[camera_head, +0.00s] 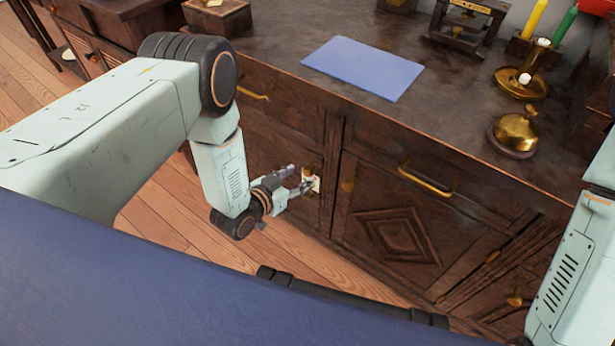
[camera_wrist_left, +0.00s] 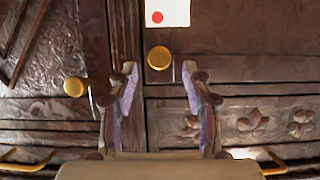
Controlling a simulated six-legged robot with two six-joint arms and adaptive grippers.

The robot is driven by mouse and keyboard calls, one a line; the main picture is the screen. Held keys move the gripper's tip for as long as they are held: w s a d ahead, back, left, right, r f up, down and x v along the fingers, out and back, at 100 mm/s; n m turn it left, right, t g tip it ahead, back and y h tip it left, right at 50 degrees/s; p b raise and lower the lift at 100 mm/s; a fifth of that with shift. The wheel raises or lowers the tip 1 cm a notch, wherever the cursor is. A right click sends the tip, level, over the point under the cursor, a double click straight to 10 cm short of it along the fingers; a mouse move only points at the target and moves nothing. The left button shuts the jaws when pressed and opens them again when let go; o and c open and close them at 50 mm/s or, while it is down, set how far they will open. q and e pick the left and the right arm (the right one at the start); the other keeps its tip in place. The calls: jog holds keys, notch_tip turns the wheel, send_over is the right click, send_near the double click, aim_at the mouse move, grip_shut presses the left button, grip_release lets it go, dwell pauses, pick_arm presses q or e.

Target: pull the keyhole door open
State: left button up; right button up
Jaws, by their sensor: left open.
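The left dark wooden cabinet door (camera_head: 266,150) has a brass knob (camera_head: 308,172) and a white card at its edge. In the left wrist view, the knob (camera_wrist_left: 159,58) lies beside the white card (camera_wrist_left: 178,12), which carries a red dot. No keyhole can be made out. My left gripper (camera_head: 306,186) is open in front of this knob; in the left wrist view its fingers (camera_wrist_left: 158,76) stand apart on either side of the knob's line, without visible contact. The door looks shut. My right gripper is out of view; only my right arm shows.
A neighbouring door (camera_head: 398,235) with a diamond panel has its own knob (camera_head: 348,185), close to the first. A drawer handle (camera_head: 426,180) sticks out above it. The cabinet top holds a blue sheet (camera_head: 363,67) and a brass bell (camera_head: 515,132).

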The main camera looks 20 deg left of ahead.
aim_at(306, 172)
pick_arm(q)
jog(key=shift+b+x, duration=0.7)
jog(key=shift+x, duration=1.1)
jog(key=shift+c, duration=0.4)
grip_shut()
